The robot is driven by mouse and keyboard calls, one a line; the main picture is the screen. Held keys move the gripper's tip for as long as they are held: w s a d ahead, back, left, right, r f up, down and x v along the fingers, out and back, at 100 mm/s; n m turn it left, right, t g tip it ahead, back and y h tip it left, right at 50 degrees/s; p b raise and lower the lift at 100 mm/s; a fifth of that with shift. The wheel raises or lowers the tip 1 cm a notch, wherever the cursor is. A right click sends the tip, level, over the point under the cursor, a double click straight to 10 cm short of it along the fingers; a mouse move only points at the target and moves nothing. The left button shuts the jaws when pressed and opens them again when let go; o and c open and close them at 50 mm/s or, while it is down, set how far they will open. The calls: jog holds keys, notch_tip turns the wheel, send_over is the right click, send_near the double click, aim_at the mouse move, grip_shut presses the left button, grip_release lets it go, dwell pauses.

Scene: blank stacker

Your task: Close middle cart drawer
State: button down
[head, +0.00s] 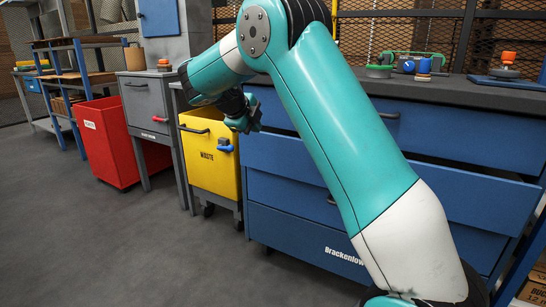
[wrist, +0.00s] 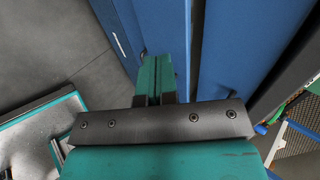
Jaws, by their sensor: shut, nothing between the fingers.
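The blue cart's middle drawer (head: 465,200) stands pulled out, with a dark gap above its front edge at the right. Part of its front and handle is hidden behind my arm in the head view. My gripper (head: 243,122) is at the cart's left end, in front of the yellow bin's upper right corner. In the wrist view my gripper (wrist: 160,62) has its teal fingers together and empty, over blue cart panels on both sides of a dark gap. I cannot tell whether the fingertips touch a panel.
A yellow waste bin (head: 213,165), grey cabinet (head: 150,103) and red bin (head: 108,145) stand left of the cart. The dark countertop (head: 455,88) holds several small parts. The grey floor (head: 120,240) in front is clear.

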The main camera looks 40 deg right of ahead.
jog(key=b, duration=0.4)
send_near(276, 139)
jog(key=x, duration=0.4)
jog(key=a+f+x, duration=0.1)
jog(key=x, duration=0.1)
jog(key=shift+s+d, duration=0.1)
jog(key=shift+s, duration=0.1)
jog(key=shift+w+d, duration=0.2)
jog(key=shift+d, duration=0.45)
jog(key=shift+d+r, duration=0.1)
jog(key=d+p, duration=0.1)
jog(key=d, duration=0.1)
jog(key=w+d+p, duration=0.1)
jog(key=d, duration=0.1)
jog(key=shift+w+d+r, duration=0.1)
jog(key=shift+w+d, duration=0.05)
jog(key=shift+d, duration=0.1)
